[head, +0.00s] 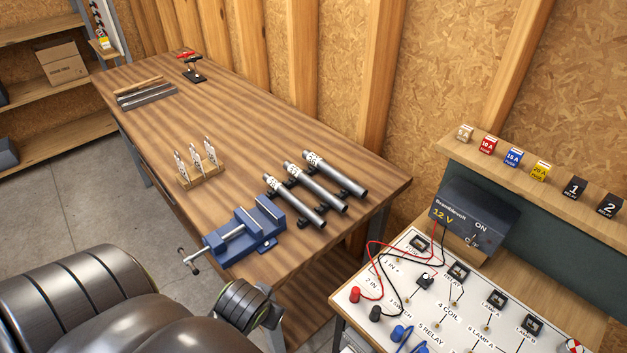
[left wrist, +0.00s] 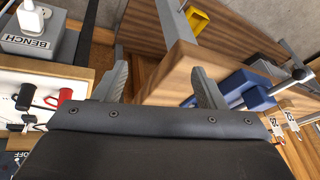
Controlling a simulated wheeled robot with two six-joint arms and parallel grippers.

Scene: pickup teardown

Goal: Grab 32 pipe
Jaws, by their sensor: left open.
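Three grey metal pipes lie side by side in black cradles on the wooden bench in the head view: a left pipe (head: 298,204), a middle pipe (head: 320,190) and a right pipe (head: 340,177). Each has a white label at its far left end; the numbers are too small to read, so I cannot tell which is 32. My left arm comes in low at the left, its wrist short of the bench's front edge. In the left wrist view my left gripper (left wrist: 160,86) is open, with nothing between its fingers. My right gripper is out of view.
A blue vise (head: 243,234) stands left of the pipes; it also shows in the left wrist view (left wrist: 250,88). A wooden stand (head: 203,178) holds metal tags behind it. A white electrical panel (head: 405,262) with wires is at the lower right. The bench's middle is clear.

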